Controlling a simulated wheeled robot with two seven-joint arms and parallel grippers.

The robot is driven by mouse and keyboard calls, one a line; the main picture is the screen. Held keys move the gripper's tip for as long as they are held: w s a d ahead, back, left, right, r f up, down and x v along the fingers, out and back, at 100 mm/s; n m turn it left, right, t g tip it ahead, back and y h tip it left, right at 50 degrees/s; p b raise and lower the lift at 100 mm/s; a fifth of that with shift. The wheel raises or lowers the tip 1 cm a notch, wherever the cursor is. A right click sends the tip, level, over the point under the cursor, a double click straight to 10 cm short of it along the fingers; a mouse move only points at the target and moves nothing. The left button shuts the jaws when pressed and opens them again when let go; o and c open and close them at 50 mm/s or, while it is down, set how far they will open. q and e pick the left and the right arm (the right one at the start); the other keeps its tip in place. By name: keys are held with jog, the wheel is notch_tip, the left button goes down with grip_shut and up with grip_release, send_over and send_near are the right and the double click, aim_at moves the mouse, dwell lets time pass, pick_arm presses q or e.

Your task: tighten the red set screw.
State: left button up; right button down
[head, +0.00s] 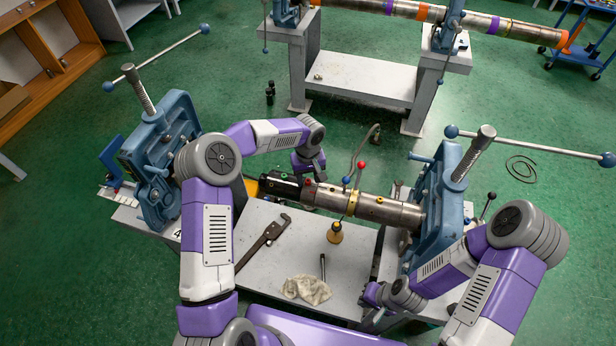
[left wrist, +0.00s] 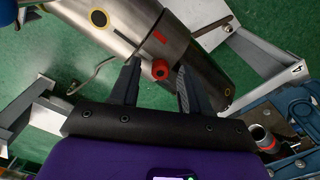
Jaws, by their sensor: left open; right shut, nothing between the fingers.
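The red set screw (left wrist: 160,69) is a small red knob standing on the metal pipe (left wrist: 185,55) in the left wrist view, near a red mark. My left gripper (left wrist: 157,66) is open, one finger on each side of the screw, with a gap visible to both. In the head view this gripper (head: 308,166) reaches down from behind the pipe (head: 390,210). A small red spot (head: 308,182) shows there just below its fingers. My right gripper (head: 372,297) is shut and empty, low near the bench's front right.
Blue vises stand at left (head: 170,150) and right (head: 432,215), with long bars. A wrench (head: 262,240), a rag (head: 306,290) and a brass-coloured knob (head: 335,234) are on or above the bench (head: 240,225). Levers with red (head: 362,165) and blue balls rise near the pipe.

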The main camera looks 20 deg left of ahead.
aim_at(308, 181)
pick_arm(q)
notch_tip(308, 181, up, 8)
jog(key=shift+f, duration=0.25)
dwell(0.6)
